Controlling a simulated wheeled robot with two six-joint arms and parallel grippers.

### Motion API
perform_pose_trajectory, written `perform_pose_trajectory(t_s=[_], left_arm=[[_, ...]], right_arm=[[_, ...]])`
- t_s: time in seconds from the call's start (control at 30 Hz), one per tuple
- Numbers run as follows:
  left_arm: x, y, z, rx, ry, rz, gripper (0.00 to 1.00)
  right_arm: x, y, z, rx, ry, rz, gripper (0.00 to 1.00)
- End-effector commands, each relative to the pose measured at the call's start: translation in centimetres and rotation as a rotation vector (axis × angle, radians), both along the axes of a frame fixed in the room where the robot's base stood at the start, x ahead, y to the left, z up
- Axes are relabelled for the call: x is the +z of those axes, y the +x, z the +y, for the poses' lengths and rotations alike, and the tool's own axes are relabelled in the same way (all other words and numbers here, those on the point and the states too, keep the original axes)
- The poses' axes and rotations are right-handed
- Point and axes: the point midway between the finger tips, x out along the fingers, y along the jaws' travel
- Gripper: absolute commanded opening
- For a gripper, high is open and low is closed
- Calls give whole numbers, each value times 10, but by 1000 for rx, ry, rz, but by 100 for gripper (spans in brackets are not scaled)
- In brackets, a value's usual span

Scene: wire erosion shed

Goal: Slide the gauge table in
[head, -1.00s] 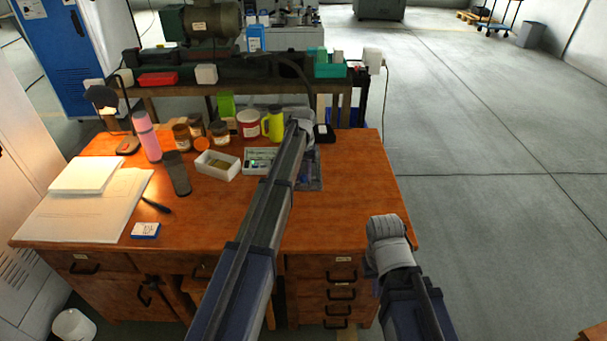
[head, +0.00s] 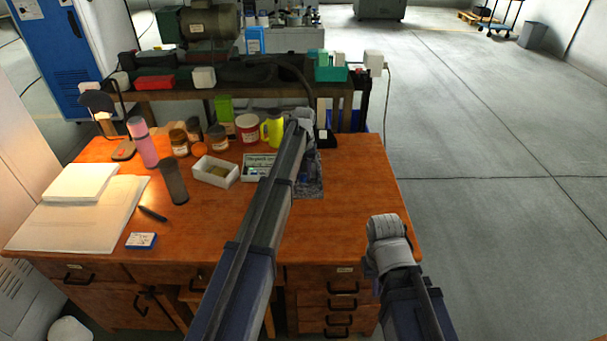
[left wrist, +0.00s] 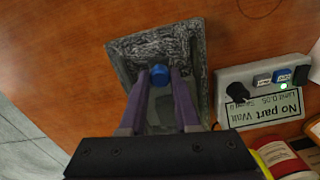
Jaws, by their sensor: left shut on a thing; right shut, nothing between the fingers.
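A grey speckled stone gauge plate (left wrist: 196,60) lies on the wooden desk; in the head view its right part (head: 314,182) shows beside my left arm. In the left wrist view my left gripper (left wrist: 160,78) reaches over it, its two purple fingers shut on a blue knob (left wrist: 159,72). A lighter slide below the knob is mostly hidden by the fingers, so I cannot tell how far in it sits. In the head view my left forearm hides these fingers. Of my right arm only folded links show, low right of centre; its fingers are out of sight.
A grey control box (left wrist: 262,95) with a "No part / Wait" display and a lit green lamp stands close beside the plate. The desk's right side is bare.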

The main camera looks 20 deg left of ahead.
Motion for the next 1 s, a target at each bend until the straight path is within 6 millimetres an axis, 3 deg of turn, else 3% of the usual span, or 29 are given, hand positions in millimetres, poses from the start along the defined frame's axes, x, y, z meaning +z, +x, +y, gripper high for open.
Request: perform_pose_trajectory(t_s=[0.33,0.67,0.7,0.93,1.0], left_arm=[[0,44,12,0,0,-1,0],[0,48,14,0,1,-6,0],[0,48,14,0,1,-6,34],[0,47,14,0,0,-3,60],[0,46,13,0,0,-2,61]], right_arm=[[0,0,0,0,0,0,0],[0,0,0,0,0,0,0],[0,0,0,0,0,0,0],[0,0,0,0,0,0,0],[0,0,0,0,0,0,0]])
